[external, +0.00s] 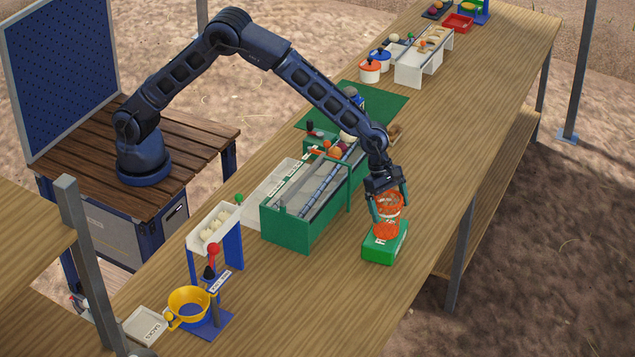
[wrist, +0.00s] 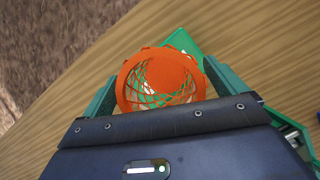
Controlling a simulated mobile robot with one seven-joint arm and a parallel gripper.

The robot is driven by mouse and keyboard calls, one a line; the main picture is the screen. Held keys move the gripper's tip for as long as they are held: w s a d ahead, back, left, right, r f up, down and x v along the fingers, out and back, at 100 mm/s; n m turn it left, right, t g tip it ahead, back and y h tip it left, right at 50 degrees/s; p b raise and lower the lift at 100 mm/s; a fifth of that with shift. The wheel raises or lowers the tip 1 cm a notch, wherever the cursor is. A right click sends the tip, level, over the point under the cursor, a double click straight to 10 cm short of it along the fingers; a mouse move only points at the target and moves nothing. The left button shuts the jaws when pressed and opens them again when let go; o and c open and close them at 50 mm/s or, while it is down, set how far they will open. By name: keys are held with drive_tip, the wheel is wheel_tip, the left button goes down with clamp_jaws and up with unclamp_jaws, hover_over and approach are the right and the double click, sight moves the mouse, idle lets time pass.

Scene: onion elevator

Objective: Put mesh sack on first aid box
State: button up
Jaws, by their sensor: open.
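The orange mesh sack (external: 387,230) stands on top of the green first aid box (external: 377,250), which lies on the table right of the green machine. In the wrist view I look down into the sack's round orange rim (wrist: 128,90), with green showing through the mesh. A corner of the box (wrist: 184,42) shows beyond it. My gripper (external: 389,207) is open, with one finger on each side of the sack's upper part. I cannot tell whether the fingers touch the sack. The sack's lower part is partly hidden in the wrist view.
The green elevator machine (external: 300,235) stands close on the left. A yellow bowl (external: 188,303) on a blue stand and a sacks tray (external: 147,325) are at front left. The table (external: 470,130) is clear to the right and in front of the box.

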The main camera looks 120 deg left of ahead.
drive_tip(key=v, duration=1.2)
drive_tip(key=s+d+r+m, duration=0.4)
drive_tip(key=s+r+m, duration=0.45)
drive_tip(key=s, duration=0.55)
drive_tip(key=s+d+r+m, duration=0.3)
drive_tip(key=s+r+m, duration=0.5)
drive_tip(key=s, duration=0.6)
drive_tip(key=s+d+f+m+y, duration=0.1)
drive_tip(key=s+m, duration=0.6)
drive_tip(key=s, duration=0.8)
drive_tip(key=s+d+f+m, duration=0.1)
drive_tip(key=s+d+m, duration=0.1)
drive_tip(key=s+m, duration=0.6)
drive_tip(key=shift+s+y, duration=0.4)
drive_tip(key=shift+s, duration=3.3)
